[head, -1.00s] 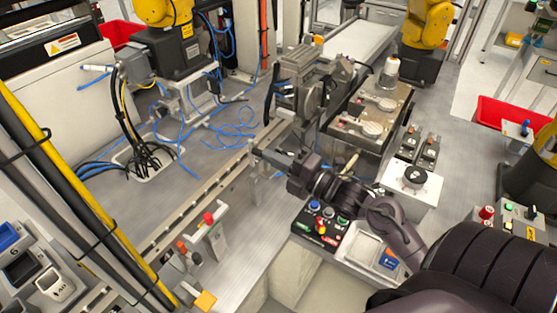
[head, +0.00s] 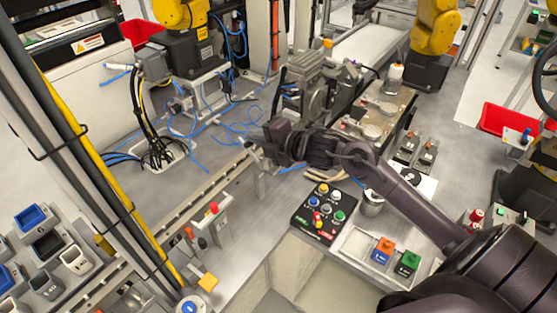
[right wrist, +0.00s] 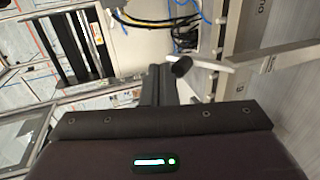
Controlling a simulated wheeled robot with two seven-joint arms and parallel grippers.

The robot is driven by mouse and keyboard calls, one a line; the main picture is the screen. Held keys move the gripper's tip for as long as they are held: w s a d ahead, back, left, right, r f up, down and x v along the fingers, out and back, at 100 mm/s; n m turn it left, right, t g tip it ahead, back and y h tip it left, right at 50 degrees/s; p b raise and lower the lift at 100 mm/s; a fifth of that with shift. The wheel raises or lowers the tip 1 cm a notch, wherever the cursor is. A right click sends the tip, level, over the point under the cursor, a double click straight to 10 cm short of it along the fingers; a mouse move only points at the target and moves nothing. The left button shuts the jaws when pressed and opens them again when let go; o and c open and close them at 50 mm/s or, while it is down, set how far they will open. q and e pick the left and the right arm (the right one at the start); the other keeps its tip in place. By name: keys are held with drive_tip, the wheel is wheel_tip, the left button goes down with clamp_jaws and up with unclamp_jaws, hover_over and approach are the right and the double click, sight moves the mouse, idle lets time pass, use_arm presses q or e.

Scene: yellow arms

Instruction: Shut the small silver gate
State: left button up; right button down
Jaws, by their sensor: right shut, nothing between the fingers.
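My right gripper (head: 250,147) reaches in over the conveyor rail at the middle of the head view. Its fingers are shut with nothing between them. In the right wrist view the shut fingers (right wrist: 160,80) point away from the camera. Just right of them is a silver bar (right wrist: 212,63) with a black knob (right wrist: 181,67). I cannot tell whether the fingers touch the knob. My left gripper is not in view.
The long rail (head: 200,195) runs diagonally across the metal table. A red-knobbed fixture (head: 214,215) stands nearer on it. A button box (head: 325,212) and a tray with orange and green blocks (head: 365,243) lie below my right arm. Blue cables (head: 205,130) lie behind.

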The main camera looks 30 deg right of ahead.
drive_tip(key=shift+w+a+r, duration=0.1)
drive_tip(key=shift+w+a, duration=0.05)
drive_tip(key=shift+w, duration=0.2)
drive_tip(key=shift+w+r+g, duration=0.25)
drive_tip(key=shift+w+g, duration=0.05)
drive_tip(key=shift+w, duration=0.05)
drive_tip(key=shift+w+a+f+g, duration=0.25)
drive_tip(key=shift+g, duration=0.15)
drive_tip(key=shift+w+a+f+p, duration=0.2)
drive_tip(key=shift+w+f+p, duration=0.15)
drive_tip(key=shift+w, duration=0.15)
drive_tip(key=shift+s+r, duration=0.1)
